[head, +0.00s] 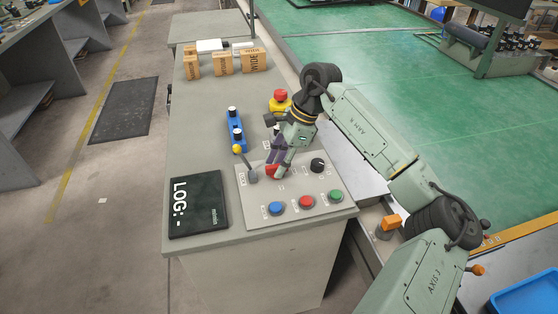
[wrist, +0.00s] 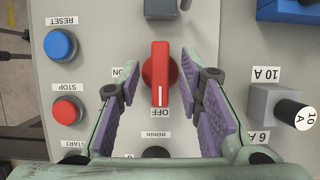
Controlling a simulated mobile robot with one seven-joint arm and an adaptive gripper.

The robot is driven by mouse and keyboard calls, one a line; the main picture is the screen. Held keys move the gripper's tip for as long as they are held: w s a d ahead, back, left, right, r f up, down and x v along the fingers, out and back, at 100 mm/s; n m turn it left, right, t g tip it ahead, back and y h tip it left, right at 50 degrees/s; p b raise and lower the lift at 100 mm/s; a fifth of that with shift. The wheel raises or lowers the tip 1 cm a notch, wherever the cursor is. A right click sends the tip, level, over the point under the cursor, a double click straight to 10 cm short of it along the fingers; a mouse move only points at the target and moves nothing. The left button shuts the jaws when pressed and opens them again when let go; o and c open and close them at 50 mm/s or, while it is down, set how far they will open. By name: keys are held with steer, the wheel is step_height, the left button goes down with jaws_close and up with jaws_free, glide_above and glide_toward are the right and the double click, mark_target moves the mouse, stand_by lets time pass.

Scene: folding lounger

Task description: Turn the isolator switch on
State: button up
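The isolator switch is a red rotary handle (wrist: 161,78) with a white line, on a light grey panel. In the wrist view its line points down at the OFF label (wrist: 160,112); the ON label (wrist: 124,71) is to its left. My gripper (wrist: 162,88) is open, with one purple-padded finger on each side of the handle and visible gaps between. In the head view my gripper (head: 278,157) points down at the red handle (head: 271,170), which it partly hides.
Blue (head: 277,208), red (head: 306,202) and green (head: 335,196) buttons line the panel's front. A black knob (head: 318,165) is right of the switch, a yellow-topped lever (head: 238,149) left. Behind are a blue block (head: 235,133) and an emergency stop (head: 280,97). A black log tablet (head: 198,205) lies left.

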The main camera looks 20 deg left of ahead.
steer(key=shift+c, duration=0.5)
jaws_close()
